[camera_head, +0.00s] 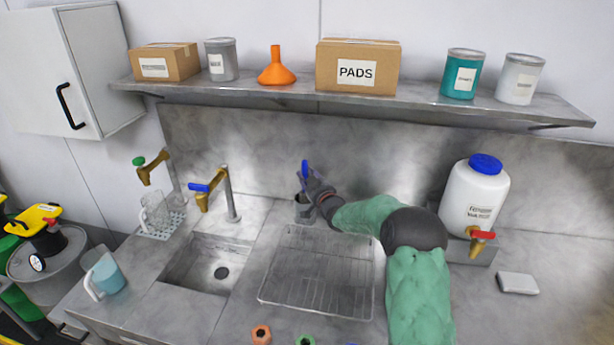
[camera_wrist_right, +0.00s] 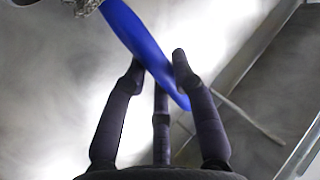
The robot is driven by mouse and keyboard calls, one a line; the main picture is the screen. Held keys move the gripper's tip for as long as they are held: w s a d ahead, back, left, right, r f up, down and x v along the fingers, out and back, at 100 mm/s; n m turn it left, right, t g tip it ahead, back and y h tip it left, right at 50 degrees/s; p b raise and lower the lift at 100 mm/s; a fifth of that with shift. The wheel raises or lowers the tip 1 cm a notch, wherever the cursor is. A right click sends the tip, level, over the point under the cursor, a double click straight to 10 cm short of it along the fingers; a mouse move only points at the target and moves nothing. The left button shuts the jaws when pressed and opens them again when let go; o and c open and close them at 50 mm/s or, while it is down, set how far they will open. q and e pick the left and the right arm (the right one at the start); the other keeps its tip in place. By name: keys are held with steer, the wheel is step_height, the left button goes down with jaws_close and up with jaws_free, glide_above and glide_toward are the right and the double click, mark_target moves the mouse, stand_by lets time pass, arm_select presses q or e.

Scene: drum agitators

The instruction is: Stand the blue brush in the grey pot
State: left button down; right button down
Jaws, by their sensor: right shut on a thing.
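The blue brush (camera_head: 305,168) shows as a blue end sticking up above my right gripper (camera_head: 312,188) in the head view. In the right wrist view its long blue handle (camera_wrist_right: 140,38) slants between my dark fingers (camera_wrist_right: 158,70), which are shut on it. Pale, rough bristles (camera_wrist_right: 87,7) show at the top left edge there. The grey pot (camera_head: 303,208) stands at the back of the counter, just below my right gripper and partly hidden by it. I cannot tell whether the brush's lower end is inside the pot. My left gripper is not in view.
A wire rack (camera_head: 318,275) lies in front of the pot. A sink (camera_head: 205,270) with a blue-handled tap (camera_head: 215,195) is to the left. A white jug with a blue cap (camera_head: 474,200) stands to the right. A loaded shelf (camera_head: 300,97) runs overhead.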

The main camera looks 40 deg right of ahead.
steer(key=shift+f, duration=0.25)
steer(key=c, duration=0.9)
jaws_free()
steer(key=shift+s, duration=0.1)
steer(key=v, duration=1.1)
steer(key=shift+s+a, duration=0.15)
steer(key=shift+s, duration=0.25)
